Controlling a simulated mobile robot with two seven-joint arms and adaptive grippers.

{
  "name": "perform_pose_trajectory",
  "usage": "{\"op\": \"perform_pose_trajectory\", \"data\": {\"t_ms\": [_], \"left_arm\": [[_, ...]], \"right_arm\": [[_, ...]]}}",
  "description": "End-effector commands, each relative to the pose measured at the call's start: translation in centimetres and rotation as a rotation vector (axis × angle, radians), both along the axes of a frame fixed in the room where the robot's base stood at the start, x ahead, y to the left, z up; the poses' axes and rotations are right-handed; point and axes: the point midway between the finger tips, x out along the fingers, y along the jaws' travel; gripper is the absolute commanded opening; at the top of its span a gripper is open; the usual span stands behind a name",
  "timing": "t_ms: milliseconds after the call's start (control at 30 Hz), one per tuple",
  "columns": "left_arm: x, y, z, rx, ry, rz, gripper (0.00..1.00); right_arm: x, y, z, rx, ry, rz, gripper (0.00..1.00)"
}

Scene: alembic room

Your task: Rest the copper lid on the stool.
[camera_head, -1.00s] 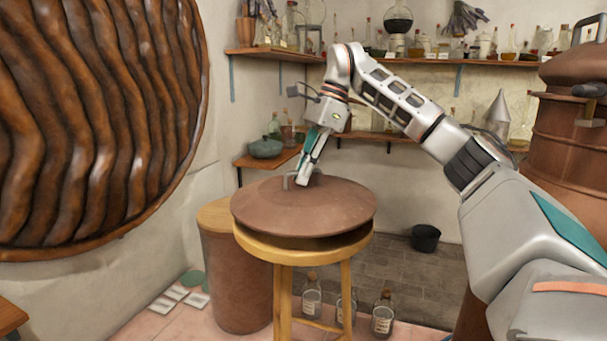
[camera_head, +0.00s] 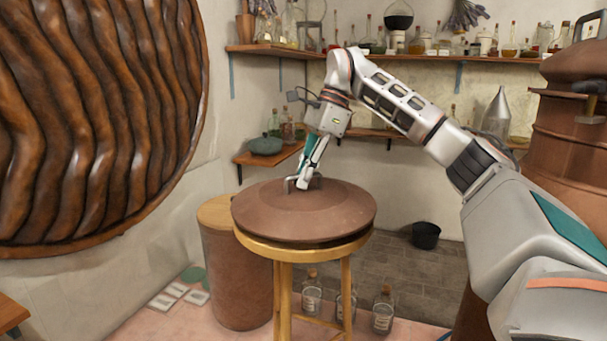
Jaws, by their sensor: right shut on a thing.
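The copper lid (camera_head: 325,215), a wide brown shallow cone with a small grey handle on top, is over the round seat of the wooden stool (camera_head: 278,251). Its underside is at the seat, with a dark band between them toward the right; I cannot tell whether it rests fully flat. My right gripper (camera_head: 302,184) points down at the top of the lid and is shut on its handle. The fingers hide part of the handle. My left gripper is not in view.
A brown drum (camera_head: 237,280) with a wooden top stands close behind the stool's left side. Several corked bottles (camera_head: 383,310) stand on the floor by the stool legs. A black bucket (camera_head: 426,236) is farther back. A large copper vessel (camera_head: 568,150) is at the right.

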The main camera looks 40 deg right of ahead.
Motion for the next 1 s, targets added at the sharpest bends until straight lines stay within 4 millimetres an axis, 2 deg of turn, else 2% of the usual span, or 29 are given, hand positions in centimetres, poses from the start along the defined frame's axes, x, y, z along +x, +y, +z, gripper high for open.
{"op": "perform_pose_trajectory", "data": {"t_ms": [867,900,933,967,1000], "left_arm": [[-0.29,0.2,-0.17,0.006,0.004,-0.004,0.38],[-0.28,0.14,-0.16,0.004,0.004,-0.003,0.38],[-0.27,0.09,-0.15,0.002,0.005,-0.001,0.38],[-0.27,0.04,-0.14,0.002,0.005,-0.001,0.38],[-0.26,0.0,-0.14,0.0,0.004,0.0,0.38]], "right_arm": [[0.0,0.01,-0.24,0.001,-0.002,0.001,0.0],[0.0,0.01,-0.24,0.001,-0.002,0.001,0.15],[0.0,0.01,-0.24,0.001,-0.002,0.001,0.23],[0.01,0.02,-0.25,0.001,-0.002,0.001,0.27],[0.0,0.01,-0.27,0.0,-0.002,0.001,0.27]]}}
